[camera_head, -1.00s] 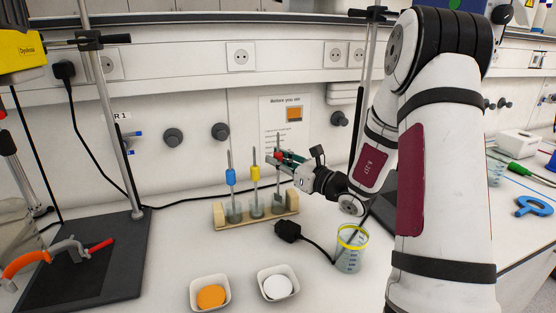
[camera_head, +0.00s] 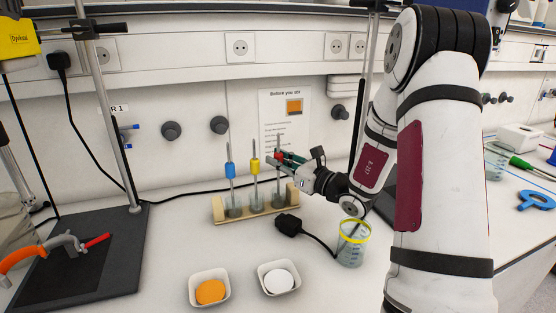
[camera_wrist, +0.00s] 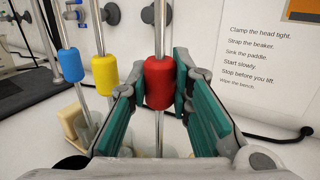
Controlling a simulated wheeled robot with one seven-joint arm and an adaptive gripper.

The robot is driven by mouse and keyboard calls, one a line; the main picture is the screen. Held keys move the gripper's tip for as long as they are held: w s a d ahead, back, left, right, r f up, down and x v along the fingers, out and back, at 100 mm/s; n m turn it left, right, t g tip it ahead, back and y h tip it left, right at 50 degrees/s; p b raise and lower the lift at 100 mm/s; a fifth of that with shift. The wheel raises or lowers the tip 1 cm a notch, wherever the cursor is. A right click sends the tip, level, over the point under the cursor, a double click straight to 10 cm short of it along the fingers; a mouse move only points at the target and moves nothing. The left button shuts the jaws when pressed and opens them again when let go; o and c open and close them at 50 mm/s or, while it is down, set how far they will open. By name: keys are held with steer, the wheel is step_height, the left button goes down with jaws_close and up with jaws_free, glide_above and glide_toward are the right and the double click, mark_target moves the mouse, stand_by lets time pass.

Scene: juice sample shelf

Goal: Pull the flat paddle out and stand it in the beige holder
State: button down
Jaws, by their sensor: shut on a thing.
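My gripper (camera_head: 280,161) is shut on the red collar of an upright paddle (camera_wrist: 159,83). Its metal shaft rises above the fingers. In the head view this paddle stands at the right end of the beige holder (camera_head: 222,217). A blue-collared paddle (camera_head: 230,170) and a yellow-collared paddle (camera_head: 255,167) stand upright in the holder to its left. Both also show left of my fingers in the wrist view. The lower ends are greyish and small, so I cannot tell which is flat. My fingers hide part of the red-collared paddle in the wrist view.
A beaker with a yellow ring (camera_head: 352,245) stands right of the holder, near a black plug and cable (camera_head: 289,224). Two white dishes (camera_head: 209,289) (camera_head: 279,278) lie in front. A dark stand base (camera_head: 85,265) is at left. A wall notice hangs behind.

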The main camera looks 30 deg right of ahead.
steer(key=shift+f, duration=0.15)
steer(key=c, duration=1.4)
jaws_free()
steer(key=shift+o, duration=0.2)
step_height(320, 180, up, 10)
